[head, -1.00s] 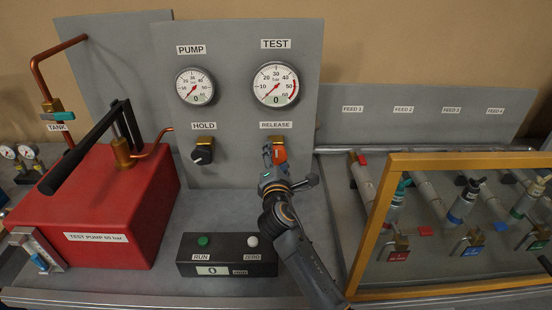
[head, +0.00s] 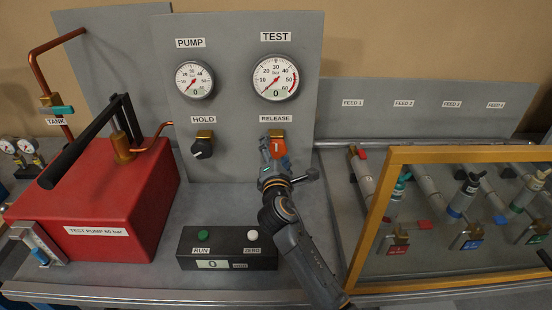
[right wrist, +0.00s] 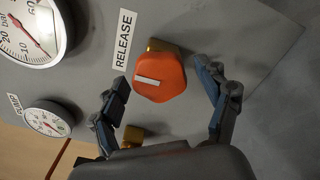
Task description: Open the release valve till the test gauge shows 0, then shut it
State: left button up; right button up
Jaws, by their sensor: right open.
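The release valve is an orange knob (head: 279,148) under the RELEASE label, with its white mark about upright on the panel. It shows large in the right wrist view (right wrist: 161,76). The test gauge (head: 275,78) has its needle at the 0 end and its window reads 0. My right gripper (head: 271,164) is just in front of the knob. In the right wrist view its fingers are spread, one on each side of the knob, with gaps between. My left gripper is not in view.
The pump gauge (head: 194,80) also reads 0. The black HOLD knob (head: 202,149) is left of the release knob. A control box (head: 228,248) stands below, a red test pump (head: 100,205) at left. A yellow frame (head: 372,232) stands in front of the feed valves at right.

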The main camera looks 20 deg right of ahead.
jog(key=v, duration=1.1)
jog(key=shift+s, duration=0.35)
jog(key=shift+a, duration=0.15)
